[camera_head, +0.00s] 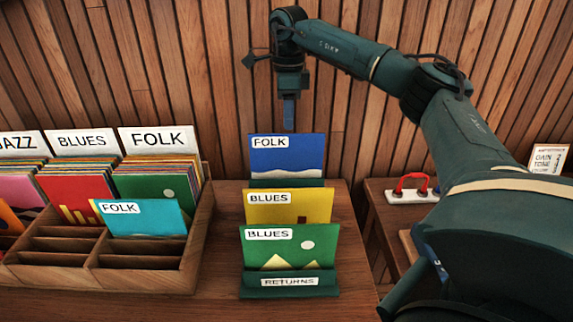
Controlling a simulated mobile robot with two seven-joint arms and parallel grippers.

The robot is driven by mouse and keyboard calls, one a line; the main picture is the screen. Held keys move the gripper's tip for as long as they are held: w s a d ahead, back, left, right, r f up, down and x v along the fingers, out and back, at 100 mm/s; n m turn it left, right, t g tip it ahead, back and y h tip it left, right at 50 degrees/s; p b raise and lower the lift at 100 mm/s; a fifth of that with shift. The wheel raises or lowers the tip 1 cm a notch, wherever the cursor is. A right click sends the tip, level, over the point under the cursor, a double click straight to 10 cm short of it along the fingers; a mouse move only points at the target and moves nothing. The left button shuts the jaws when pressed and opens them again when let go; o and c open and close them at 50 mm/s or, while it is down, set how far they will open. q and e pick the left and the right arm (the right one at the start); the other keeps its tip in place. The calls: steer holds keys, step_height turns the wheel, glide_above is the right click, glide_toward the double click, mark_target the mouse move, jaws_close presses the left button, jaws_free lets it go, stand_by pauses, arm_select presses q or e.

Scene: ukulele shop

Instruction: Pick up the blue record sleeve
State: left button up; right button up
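The blue record sleeve (287,160), with a white FOLK label and a pale band along its bottom, stands upright in the back slot of the green RETURNS rack (290,292). My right gripper (289,112) points down just above the sleeve's top edge, near its middle. I see its fingers edge-on, so I cannot tell whether they are open or shut, or whether they touch the sleeve. My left gripper is not in view.
A yellow BLUES sleeve (315,207) and a green BLUES sleeve (318,242) stand in front. At left, a wooden crate (203,235) holds JAZZ, BLUES and FOLK records and a cyan FOLK sleeve (150,220). A red-handled item (410,190) sits at right. Wood-slat wall stands behind.

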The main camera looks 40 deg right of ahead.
mark_target(287, 135)
steer(key=shift+a+f+p, duration=0.2)
steer(key=shift+f+p, duration=0.3)
steer(key=shift+f, duration=2.5)
steer(key=shift+c, duration=0.5)
jaws_close()
